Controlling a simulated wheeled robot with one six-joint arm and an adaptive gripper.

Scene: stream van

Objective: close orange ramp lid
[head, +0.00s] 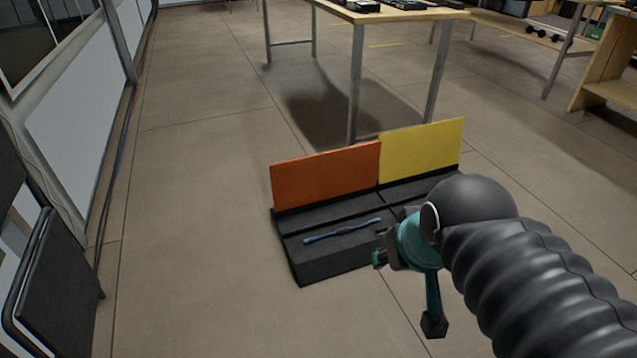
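The orange lid (326,176) stands upright along the back edge of a black ramp (318,259) on the floor. A yellow lid (422,149) stands upright just to its right on the same ramp. A thin blue cable-like piece (343,231) lies on the black top in front of the orange lid. My gripper (379,258) is at the ramp's front right, in front of the lids and apart from the orange one. My arm hides the right part of the ramp. The fingers are small and partly hidden, so their opening is unclear.
A wooden table (385,14) with metal legs stands behind the ramp. A wooden shelf (606,70) is at the far right. A white panelled wall (75,120) and a dark panel (62,285) are on the left. The floor (190,220) left of the ramp is clear.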

